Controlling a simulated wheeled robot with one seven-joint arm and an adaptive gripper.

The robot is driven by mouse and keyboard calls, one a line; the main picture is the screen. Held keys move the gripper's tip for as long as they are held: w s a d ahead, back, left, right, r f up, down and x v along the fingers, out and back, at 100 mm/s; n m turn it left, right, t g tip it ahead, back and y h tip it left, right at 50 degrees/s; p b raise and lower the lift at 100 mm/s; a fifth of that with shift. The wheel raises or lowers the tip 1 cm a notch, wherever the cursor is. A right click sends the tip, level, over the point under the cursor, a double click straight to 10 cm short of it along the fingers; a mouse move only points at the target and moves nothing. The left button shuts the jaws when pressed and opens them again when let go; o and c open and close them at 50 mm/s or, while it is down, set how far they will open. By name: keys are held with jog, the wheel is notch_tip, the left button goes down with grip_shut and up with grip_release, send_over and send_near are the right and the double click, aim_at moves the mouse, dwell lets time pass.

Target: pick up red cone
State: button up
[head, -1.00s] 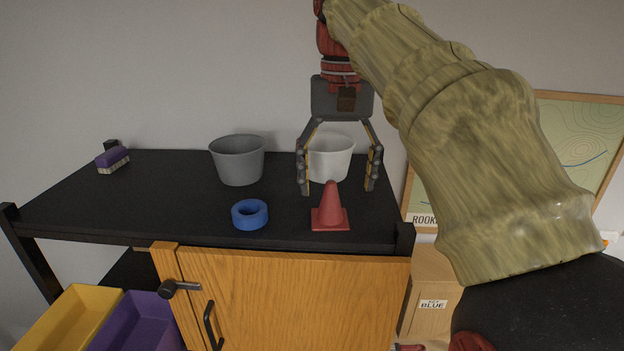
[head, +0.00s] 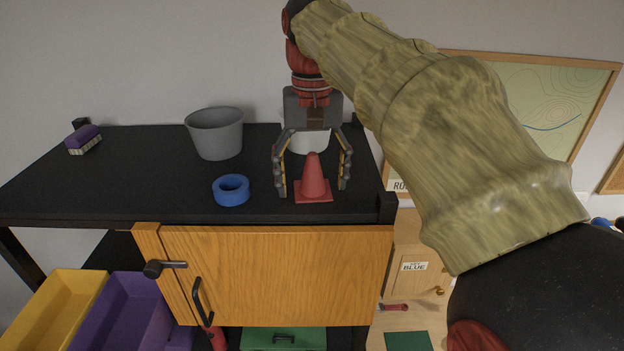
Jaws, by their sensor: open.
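The red cone (head: 313,182) stands upright on its square base near the front right edge of the black tabletop (head: 130,190). My gripper (head: 312,188) is open and points down, with one finger on each side of the cone in the head view. The cone shows whole between the fingers. I see a gap between each finger and the cone's body. I cannot tell whether the fingers are level with the cone in depth or a little behind it.
A blue tape roll (head: 231,190) lies left of the cone. A grey bucket (head: 215,134) and a partly hidden white bucket (head: 309,142) stand behind. A wooden door (head: 270,275) hangs below the tabletop's front edge.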

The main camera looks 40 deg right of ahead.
jog(key=shift+s, duration=0.2)
jog(key=c, duration=1.3)
jog(key=shift+f, duration=0.1)
jog(key=shift+c, duration=0.7)
